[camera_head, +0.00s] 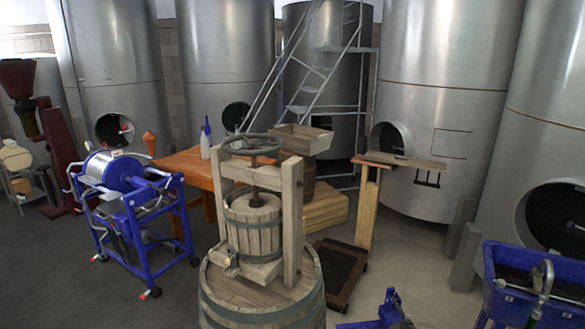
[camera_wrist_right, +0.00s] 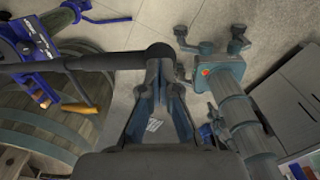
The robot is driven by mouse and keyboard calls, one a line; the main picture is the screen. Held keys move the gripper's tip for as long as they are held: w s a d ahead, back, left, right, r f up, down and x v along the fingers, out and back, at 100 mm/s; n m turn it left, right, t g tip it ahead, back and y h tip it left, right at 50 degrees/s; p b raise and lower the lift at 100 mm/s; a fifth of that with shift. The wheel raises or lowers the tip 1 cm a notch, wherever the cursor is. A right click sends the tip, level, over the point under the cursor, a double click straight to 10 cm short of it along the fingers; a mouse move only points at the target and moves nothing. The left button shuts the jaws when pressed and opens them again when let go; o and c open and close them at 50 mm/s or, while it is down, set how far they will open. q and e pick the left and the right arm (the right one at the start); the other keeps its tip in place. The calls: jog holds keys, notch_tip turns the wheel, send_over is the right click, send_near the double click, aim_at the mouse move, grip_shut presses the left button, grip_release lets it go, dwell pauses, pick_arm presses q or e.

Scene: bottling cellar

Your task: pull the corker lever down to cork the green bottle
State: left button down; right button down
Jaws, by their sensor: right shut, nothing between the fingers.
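My right gripper (camera_wrist_right: 160,75) shows in the middle of the right wrist view, its fingers drawn together with nothing held. A dark bar (camera_wrist_right: 95,61) with a rounded end, possibly the corker lever, crosses from the left edge to the fingertips. I cannot tell whether the fingers touch it. My left gripper is not in view.
A wooden press (camera_head: 254,228) stands on a barrel (camera_head: 222,298). A blue wheeled machine (camera_head: 130,205) is at left and a blue bin (camera_head: 520,250) at lower right. A teal column with clamps (camera_wrist_right: 232,108) stands right of my right gripper. Steel tanks (camera_head: 440,60) line the back.

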jog(key=shift+f, duration=0.15)
jog(key=shift+s+f+b, duration=0.25)
jog(key=shift+f+b, duration=0.65)
jog(key=shift+f, duration=0.35)
jog(key=shift+s+a+f+b, duration=0.1)
jog(key=shift+f+b, duration=0.95)
jog(key=shift+f, duration=0.35)
jog(key=shift+f, duration=0.15)
jog(key=shift+f+b, duration=0.85)
jog(key=shift+f, duration=0.05)
